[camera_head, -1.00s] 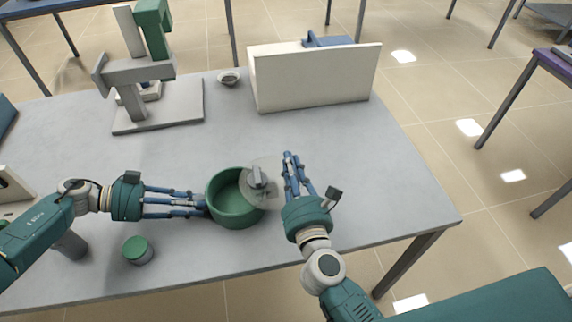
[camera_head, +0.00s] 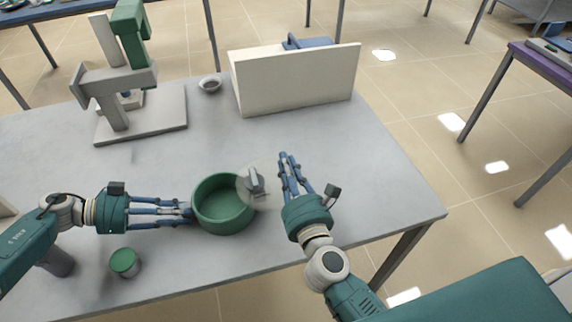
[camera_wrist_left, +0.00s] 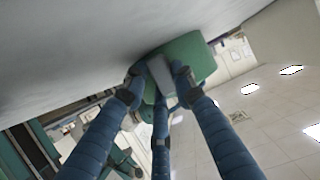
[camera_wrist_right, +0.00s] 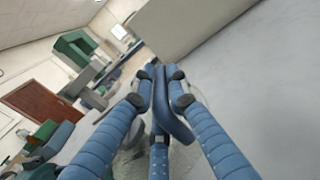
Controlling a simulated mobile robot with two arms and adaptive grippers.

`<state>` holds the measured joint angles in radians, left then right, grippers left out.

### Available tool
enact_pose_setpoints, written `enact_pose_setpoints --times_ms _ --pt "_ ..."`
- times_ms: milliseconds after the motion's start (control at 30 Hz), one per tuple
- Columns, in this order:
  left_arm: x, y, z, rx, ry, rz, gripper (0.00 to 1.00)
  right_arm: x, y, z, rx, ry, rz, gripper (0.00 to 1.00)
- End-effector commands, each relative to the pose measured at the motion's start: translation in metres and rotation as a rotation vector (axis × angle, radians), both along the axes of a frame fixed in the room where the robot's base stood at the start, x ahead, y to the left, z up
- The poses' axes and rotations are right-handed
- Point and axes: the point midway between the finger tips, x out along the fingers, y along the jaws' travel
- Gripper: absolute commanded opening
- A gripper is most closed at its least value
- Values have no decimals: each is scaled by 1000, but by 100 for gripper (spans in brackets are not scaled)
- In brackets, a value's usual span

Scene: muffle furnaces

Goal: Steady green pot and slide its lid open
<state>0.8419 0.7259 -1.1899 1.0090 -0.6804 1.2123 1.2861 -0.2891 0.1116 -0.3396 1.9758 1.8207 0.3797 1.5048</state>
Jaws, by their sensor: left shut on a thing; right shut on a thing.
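The green pot (camera_head: 223,218) stands on the grey table, its inside mostly exposed. My left gripper (camera_head: 188,213) is shut at the pot's left side. In the left wrist view its fingers close on a grey side handle of the pot (camera_wrist_left: 192,60). The clear lid (camera_head: 264,197) with its grey knob sits off to the pot's right side, overlapping only the right rim. My right gripper (camera_head: 291,170) is just right of the lid, fingers close together. Its grip on the lid is hard to see; the right wrist view shows the clear lid behind the fingers (camera_wrist_right: 158,88).
A small green-topped jar (camera_head: 125,263) stands near the front edge. A white panel (camera_head: 297,80), a small bowl (camera_head: 209,85) and a grey stand (camera_head: 140,118) with a green top are at the back. The table is clear right of my right gripper.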

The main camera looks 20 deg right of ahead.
Motion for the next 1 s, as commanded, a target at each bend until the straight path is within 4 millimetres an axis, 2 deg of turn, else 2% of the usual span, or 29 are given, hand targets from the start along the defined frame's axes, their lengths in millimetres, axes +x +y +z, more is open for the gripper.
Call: enact_pose_setpoints --times_ms 533,567,600,633,1000 --pt "3 4 -1 7 -1 13 0 0 -2 3 -3 -6 4 0" --pt "3 4 -1 7 -1 13 0 0 -2 3 -4 -5 4 20" --pt "3 3 -1 7 -1 12 0 0 -2 2 -3 -5 3 28" --pt "3 3 -1 7 -1 12 0 0 -2 2 -3 -5 3 31" --pt "0 1 -1 2 0 2 0 -5 -2 0 1 0 2 31"
